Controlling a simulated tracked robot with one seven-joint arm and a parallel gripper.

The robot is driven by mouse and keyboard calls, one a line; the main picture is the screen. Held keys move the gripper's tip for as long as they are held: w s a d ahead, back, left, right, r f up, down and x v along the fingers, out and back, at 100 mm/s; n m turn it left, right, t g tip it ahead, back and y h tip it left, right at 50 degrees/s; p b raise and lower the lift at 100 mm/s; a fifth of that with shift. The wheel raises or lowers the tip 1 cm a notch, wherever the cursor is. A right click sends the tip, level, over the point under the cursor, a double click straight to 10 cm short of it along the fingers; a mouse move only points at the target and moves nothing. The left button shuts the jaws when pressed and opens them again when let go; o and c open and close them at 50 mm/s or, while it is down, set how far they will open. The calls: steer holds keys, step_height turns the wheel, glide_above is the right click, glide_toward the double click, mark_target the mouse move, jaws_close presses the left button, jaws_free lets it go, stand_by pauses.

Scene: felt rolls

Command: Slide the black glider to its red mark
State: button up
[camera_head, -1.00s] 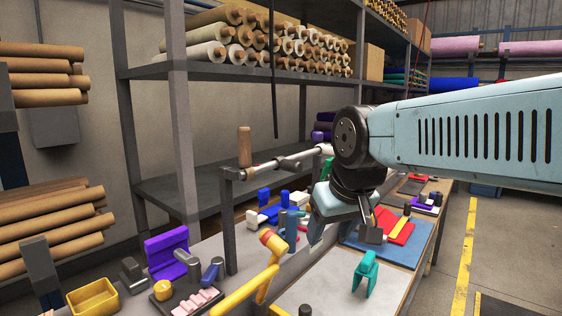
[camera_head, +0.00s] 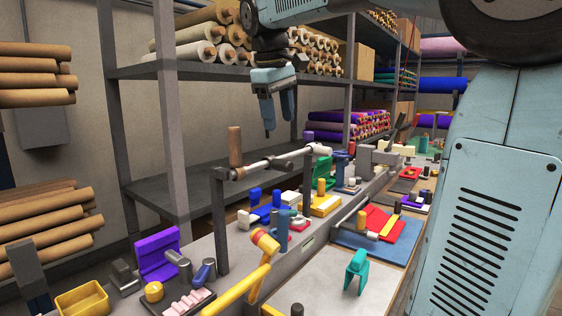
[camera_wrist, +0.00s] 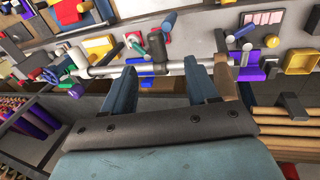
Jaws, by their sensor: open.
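A pale rail (camera_head: 262,164) runs between dark uprights above the bench. The black glider (camera_head: 281,162) sits around the middle of the rail. My gripper (camera_head: 279,124) is open and empty, fingers down, above the rail in the head view. The wrist view shows both fingers apart (camera_wrist: 160,67), with the rail beyond them.
A yellow hammer-like tool (camera_head: 264,244), a purple bracket (camera_head: 158,254) and a teal clip (camera_head: 356,270) are on the bench below. Shelves with felt rolls (camera_head: 200,42) stand behind.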

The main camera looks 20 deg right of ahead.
mark_target(283, 161)
steer(key=x, duration=0.4)
steer(key=w+x, duration=0.1)
steer(key=x, duration=0.7)
steer(key=shift+w+f, duration=0.25)
steer(key=shift+w, duration=0.05)
jaws_close()
stand_by(0.4)
